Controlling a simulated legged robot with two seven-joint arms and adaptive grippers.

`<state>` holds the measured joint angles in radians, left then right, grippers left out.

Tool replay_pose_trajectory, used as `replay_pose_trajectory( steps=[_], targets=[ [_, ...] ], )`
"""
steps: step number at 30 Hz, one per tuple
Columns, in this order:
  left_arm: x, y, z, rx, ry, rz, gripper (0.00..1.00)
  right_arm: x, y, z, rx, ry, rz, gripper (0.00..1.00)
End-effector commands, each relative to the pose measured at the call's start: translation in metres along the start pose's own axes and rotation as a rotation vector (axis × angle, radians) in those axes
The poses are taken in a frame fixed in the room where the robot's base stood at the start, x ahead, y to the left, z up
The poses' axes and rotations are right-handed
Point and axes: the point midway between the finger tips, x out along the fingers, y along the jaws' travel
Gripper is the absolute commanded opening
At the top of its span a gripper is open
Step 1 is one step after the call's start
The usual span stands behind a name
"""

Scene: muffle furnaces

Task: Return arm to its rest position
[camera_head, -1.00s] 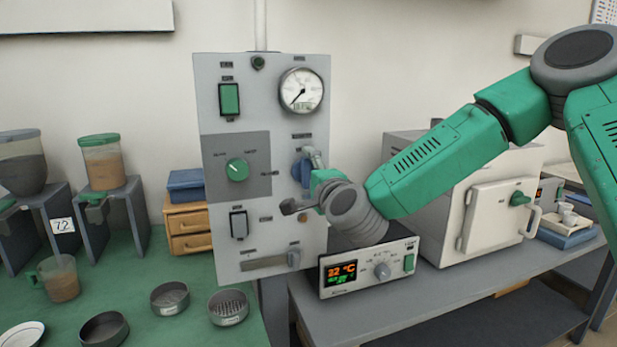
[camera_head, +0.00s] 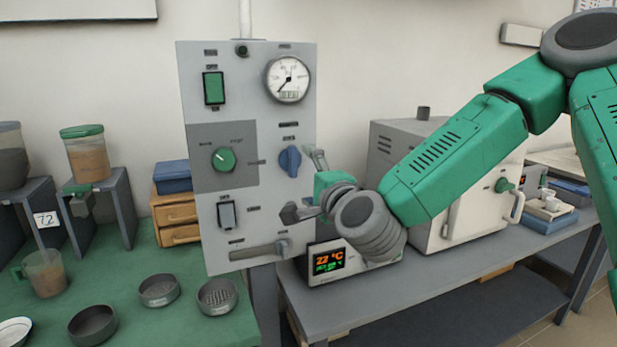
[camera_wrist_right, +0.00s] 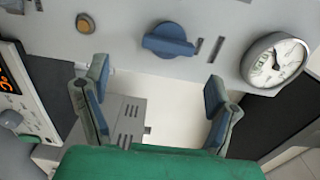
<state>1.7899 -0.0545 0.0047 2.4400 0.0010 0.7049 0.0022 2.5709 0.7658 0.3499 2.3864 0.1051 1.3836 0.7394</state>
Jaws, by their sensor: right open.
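My right arm (camera_head: 440,175) comes in from the right in the head view. Its gripper (camera_head: 304,186) is open and empty in front of the right edge of the grey control panel (camera_head: 215,262). The blue knob (camera_head: 290,160) on the panel is fully visible, just left of the upper finger. In the right wrist view the two blue-padded fingers (camera_wrist_right: 156,84) stand wide apart with nothing between them. The blue knob (camera_wrist_right: 168,40) lies beyond them, apart from both fingertips. My left gripper is not in view.
Behind my right arm stand a controller with a lit display (camera_head: 328,262) and a grey furnace (camera_head: 395,140) on a bench. A gauge (camera_head: 288,79) and green knob (camera_head: 224,159) are on the panel. The green table at left holds sieves (camera_head: 217,296) and a jug (camera_head: 46,272).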

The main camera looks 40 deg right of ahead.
Motion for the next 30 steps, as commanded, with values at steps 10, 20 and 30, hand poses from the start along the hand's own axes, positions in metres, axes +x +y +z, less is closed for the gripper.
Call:
replay_pose_trajectory(
  steps=[10,20,30],
  targets=[
    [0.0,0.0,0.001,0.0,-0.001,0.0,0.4,0.0,0.0,0.0,0.0,0.0,0.0,0.79],
    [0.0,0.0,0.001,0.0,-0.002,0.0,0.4,-0.024,0.125,0.042,-0.371,-0.197,0.258,0.79],
    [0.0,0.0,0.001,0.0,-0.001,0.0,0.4,-0.165,0.344,0.051,-1.033,-0.739,0.725,0.79]
  ],
)
